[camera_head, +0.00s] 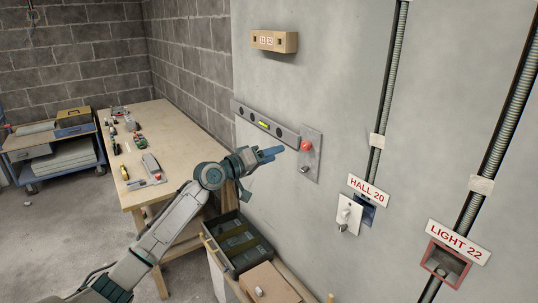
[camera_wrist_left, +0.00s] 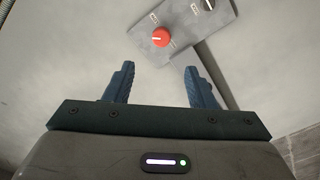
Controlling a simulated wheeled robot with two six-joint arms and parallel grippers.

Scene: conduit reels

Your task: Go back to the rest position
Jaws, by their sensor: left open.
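My left gripper (camera_head: 268,156) reaches in from the left and points at the wall, its blue fingers just left of a grey panel (camera_head: 311,160) with a red knob (camera_head: 306,146). In the left wrist view the two fingers of my left gripper (camera_wrist_left: 160,84) stand apart with nothing between them. The red knob (camera_wrist_left: 160,37) and the grey panel (camera_wrist_left: 190,25) lie beyond the fingertips there, apart from them. My right gripper is in neither view.
A wooden workbench (camera_head: 175,126) with tools stands at the left. A spirit level (camera_head: 262,122) is beside the panel. An open crate (camera_head: 238,245) and a cardboard box (camera_head: 272,283) sit below my arm. Conduits and labelled boxes, HALL 20 (camera_head: 368,189) and LIGHT 22 (camera_head: 458,242), are at right.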

